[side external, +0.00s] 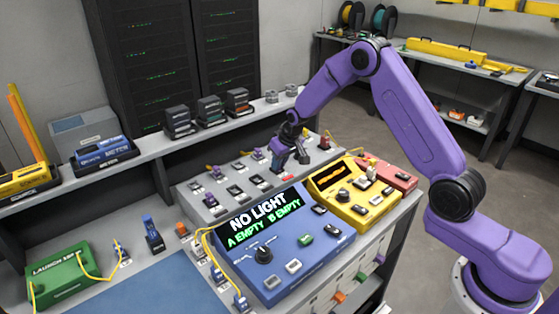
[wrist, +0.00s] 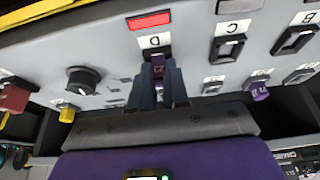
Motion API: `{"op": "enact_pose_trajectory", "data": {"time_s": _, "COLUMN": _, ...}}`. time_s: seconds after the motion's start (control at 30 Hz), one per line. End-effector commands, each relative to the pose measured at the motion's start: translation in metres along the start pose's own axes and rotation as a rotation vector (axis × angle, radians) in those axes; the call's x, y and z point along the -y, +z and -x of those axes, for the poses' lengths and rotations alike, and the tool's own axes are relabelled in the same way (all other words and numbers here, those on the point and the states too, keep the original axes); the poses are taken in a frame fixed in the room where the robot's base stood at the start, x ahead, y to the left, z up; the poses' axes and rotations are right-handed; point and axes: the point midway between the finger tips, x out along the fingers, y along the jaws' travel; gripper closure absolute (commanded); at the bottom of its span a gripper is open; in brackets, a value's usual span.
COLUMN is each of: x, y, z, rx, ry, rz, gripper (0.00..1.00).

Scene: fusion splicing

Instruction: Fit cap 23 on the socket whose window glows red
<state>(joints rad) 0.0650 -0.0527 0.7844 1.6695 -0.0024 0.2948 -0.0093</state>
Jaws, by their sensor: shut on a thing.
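My gripper (wrist: 160,98) is shut on a small purple cap (wrist: 158,68) with a light number on it, which looks like 23 but is too small to be sure. The red glowing window (wrist: 149,21) sits on the grey panel just above the label D (wrist: 155,41). The dark socket (wrist: 153,53) under that label is mostly hidden by the cap and fingers. The cap is in line with this socket; I cannot tell whether it is seated or just in front. In the side view my gripper (side external: 281,164) points down at the grey panel, its fingertips partly hidden.
Sockets C (wrist: 229,48) and B (wrist: 294,40) look empty. Another purple cap (wrist: 259,91) and a black knob (wrist: 81,79) are nearby. A blue console (side external: 290,248) reading "NO LIGHT" and a yellow unit (side external: 352,212) stand in front of the panel.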

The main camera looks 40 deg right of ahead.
Motion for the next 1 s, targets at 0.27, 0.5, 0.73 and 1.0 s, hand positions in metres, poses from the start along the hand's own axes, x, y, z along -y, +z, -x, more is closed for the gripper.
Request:
{"op": "enact_pose_trajectory", "data": {"time_s": 0.27, "x": 0.000, "y": 0.000, "z": 0.000, "rx": -0.001, "ry": 0.000, "rz": 0.000, "gripper": 0.55}}
{"op": "enact_pose_trajectory", "data": {"time_s": 0.5, "x": 0.000, "y": -0.001, "z": 0.002, "rx": -0.001, "ry": 0.000, "rz": 0.000, "gripper": 0.55}}
{"op": "enact_pose_trajectory", "data": {"time_s": 0.73, "x": 0.000, "y": -0.001, "z": 0.025, "rx": -0.004, "ry": 0.000, "rz": 0.000, "gripper": 0.55}}
{"op": "enact_pose_trajectory", "data": {"time_s": 1.0, "x": 0.000, "y": -0.001, "z": 0.073, "rx": -0.005, "ry": 0.000, "rz": 0.000, "gripper": 0.55}}
